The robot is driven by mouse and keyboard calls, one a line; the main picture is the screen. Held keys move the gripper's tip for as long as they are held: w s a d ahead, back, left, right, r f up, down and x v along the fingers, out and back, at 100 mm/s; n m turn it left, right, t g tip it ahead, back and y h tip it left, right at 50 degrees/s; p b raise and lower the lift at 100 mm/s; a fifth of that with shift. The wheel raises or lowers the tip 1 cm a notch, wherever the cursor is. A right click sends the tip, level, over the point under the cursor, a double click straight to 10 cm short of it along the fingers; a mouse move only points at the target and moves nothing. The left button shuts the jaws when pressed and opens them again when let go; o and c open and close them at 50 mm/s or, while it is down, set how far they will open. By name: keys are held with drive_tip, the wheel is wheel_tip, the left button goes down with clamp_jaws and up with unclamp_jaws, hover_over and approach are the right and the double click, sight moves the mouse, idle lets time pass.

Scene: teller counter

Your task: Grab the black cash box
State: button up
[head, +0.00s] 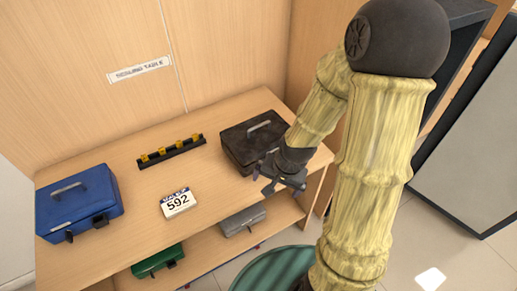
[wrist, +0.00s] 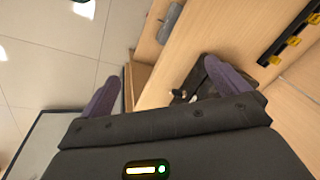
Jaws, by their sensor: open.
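The black cash box (head: 238,147) stands on the table at its right end, with its lid closed and a grey handle on top. My gripper (head: 265,180) is open and empty at the box's front right corner, and partly covers it in the head view. In the wrist view my gripper (wrist: 166,78) shows two purple fingers spread wide. A dark part of the box (wrist: 187,82) shows beside the right finger, and most of it is hidden there. I cannot tell whether the gripper touches the box.
The wooden table (head: 120,240) also holds a blue cash box (head: 78,207), a white 592 sign (head: 178,202) and a black rack with yellow pieces (head: 172,150). A grey box (head: 243,220) and green box (head: 158,262) sit on the lower shelf. A wall stands behind.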

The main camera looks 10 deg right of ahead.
drive_tip(key=w+a+f+m+t+y+b, duration=0.15)
drive_tip(key=w+f+m+t+y, duration=0.4)
drive_tip(key=m, duration=0.85)
drive_tip(key=w+d+r+m+t+h+b, duration=0.1)
drive_tip(key=w+d+r+m+t, duration=0.4)
drive_tip(key=m, duration=0.6)
drive_tip(key=w+d+r+h, duration=0.1)
drive_tip(key=w+d, duration=0.1)
drive_tip(key=d, duration=0.1)
drive_tip(key=shift+r+b, duration=0.3)
drive_tip(key=shift+w, duration=0.15)
drive_tip(key=p+x, duration=0.1)
drive_tip(key=x, duration=1.1)
drive_tip(key=shift+d+f, duration=0.1)
